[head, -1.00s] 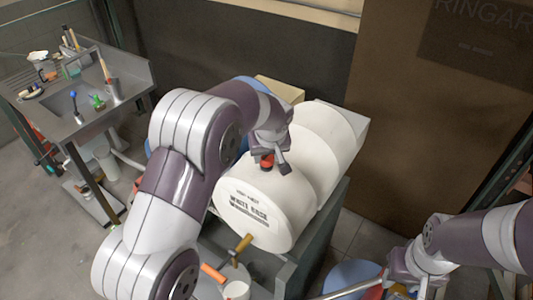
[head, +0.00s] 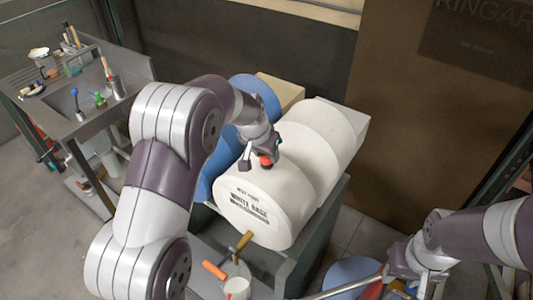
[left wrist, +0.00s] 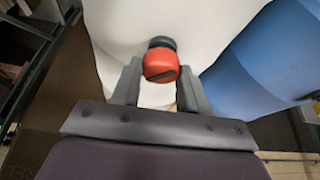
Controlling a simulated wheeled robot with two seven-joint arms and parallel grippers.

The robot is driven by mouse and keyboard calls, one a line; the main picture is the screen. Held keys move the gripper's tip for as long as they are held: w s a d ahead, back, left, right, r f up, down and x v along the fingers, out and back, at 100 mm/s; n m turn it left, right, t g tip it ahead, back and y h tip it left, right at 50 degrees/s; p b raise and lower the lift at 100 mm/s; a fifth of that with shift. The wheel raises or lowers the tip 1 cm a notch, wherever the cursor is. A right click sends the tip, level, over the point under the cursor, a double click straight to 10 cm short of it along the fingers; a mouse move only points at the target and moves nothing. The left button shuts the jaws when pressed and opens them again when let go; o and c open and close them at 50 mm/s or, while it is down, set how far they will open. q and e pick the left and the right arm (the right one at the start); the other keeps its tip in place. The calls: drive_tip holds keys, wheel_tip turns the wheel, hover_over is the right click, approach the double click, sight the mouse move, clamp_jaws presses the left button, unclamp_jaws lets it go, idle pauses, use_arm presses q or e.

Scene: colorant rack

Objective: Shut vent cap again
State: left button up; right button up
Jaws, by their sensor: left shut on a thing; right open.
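The red vent cap (head: 266,161) sits on a black neck on top of the white drum (head: 262,190) labelled "WHITE BASE". In the left wrist view the red cap (left wrist: 160,62) shows between the two fingers, with the black neck just behind it. My left gripper (head: 259,164) is shut on the cap from above, and its fingers (left wrist: 160,88) also show in the left wrist view. How far the cap is turned cannot be told. My right gripper (head: 402,289) is open at the lower right, well away from the drum.
A blue drum (head: 255,97) lies left of the white one, partly behind my left arm. An orange-handled tool (head: 214,270) and a white cup (head: 236,288) are below the wooden tap (head: 244,240). A sink bench (head: 130,75) stands at the far left.

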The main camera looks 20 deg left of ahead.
use_arm(q)
drive_tip(key=m+b, duration=0.2)
drive_tip(key=m+h+b, duration=0.1)
drive_tip(key=b, duration=0.1)
drive_tip(key=shift+w+a+f+m, duration=0.1)
drive_tip(key=shift+f+m, duration=0.05)
drive_tip(key=shift+m, duration=0.25)
drive_tip(key=shift+m+g+h+b, duration=0.3)
drive_tip(key=shift+m+g+h, duration=0.15)
drive_tip(key=shift+m, duration=0.45)
drive_tip(key=shift+r+m, duration=0.3)
drive_tip(key=shift+m, duration=0.1)
drive_tip(key=shift+r+m+g+h+p, duration=0.15)
drive_tip(key=shift+m+g+h+p, duration=0.15)
drive_tip(key=shift+m+p, duration=0.4)
drive_tip(key=shift+m+g+p, duration=0.25)
drive_tip(key=shift+m+p, duration=0.55)
drive_tip(key=shift+w+a+m+h+p, duration=0.1)
drive_tip(key=shift+m+h+p, duration=0.2)
drive_tip(key=shift+p, duration=0.1)
use_arm(e)
drive_tip(key=shift+f, duration=0.8)
